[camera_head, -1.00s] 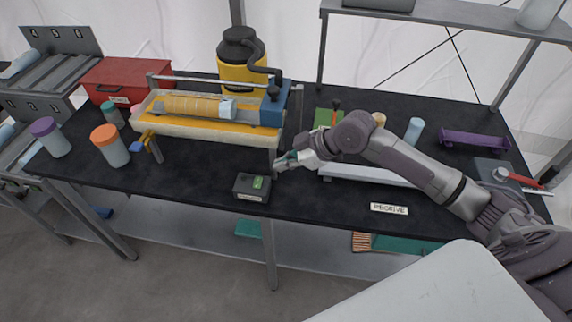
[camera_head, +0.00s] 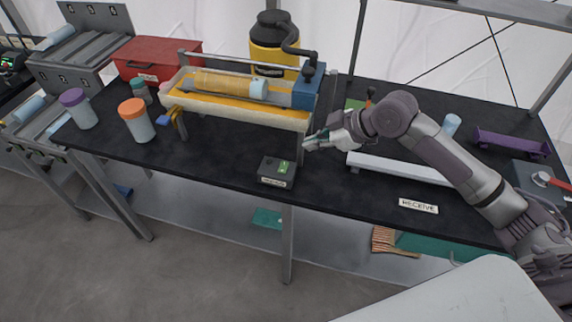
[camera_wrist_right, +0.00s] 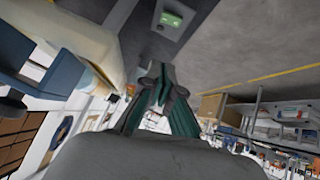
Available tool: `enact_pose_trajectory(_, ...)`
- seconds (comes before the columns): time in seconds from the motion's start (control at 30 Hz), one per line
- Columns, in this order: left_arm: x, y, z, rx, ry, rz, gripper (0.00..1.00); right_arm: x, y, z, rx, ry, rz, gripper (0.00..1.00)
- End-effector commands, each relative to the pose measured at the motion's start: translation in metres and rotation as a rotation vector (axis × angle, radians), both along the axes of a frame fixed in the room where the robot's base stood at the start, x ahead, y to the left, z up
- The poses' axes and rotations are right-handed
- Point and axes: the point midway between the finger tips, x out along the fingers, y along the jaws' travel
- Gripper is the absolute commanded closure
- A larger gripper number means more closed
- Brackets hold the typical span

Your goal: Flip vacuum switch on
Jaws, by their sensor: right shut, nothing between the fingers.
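A small dark control box (camera_head: 268,178) with a lit green panel (camera_head: 284,166) sits near the table's front edge. Its front label is too small to read, so I cannot tell for certain that it is the vacuum switch. The green panel also shows at the top of the right wrist view (camera_wrist_right: 172,19). My right gripper (camera_head: 308,145) is shut and empty, behind and right of the box, apart from it. Its fingertips (camera_wrist_right: 162,82) point towards the box in the wrist view. A yellow and black canister (camera_head: 272,60) stands at the back. My left gripper is not in view.
A long trough (camera_head: 235,115) with a blue end block (camera_head: 306,93) stands behind the box. Orange-lidded (camera_head: 137,124) and purple-lidded (camera_head: 82,112) jars stand left. A white bar (camera_head: 400,168) lies right, beneath my forearm. The black tabletop (camera_head: 215,155) left of the box is clear.

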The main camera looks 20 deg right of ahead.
Motion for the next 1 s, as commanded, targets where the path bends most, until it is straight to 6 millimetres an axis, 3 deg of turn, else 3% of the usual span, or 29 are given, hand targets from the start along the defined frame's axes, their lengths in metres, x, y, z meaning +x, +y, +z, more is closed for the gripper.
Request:
enact_pose_trajectory(0.37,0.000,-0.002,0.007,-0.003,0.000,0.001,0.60,0.007,0.007,-0.006,0.003,0.002,-0.001,1.00)
enact_pose_trajectory(0.8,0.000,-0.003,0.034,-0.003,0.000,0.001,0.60,0.052,0.053,-0.067,0.004,0.004,-0.001,1.00)
enact_pose_trajectory(1.0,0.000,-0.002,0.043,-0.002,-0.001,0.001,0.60,0.055,0.048,-0.096,0.000,0.003,-0.002,1.00)
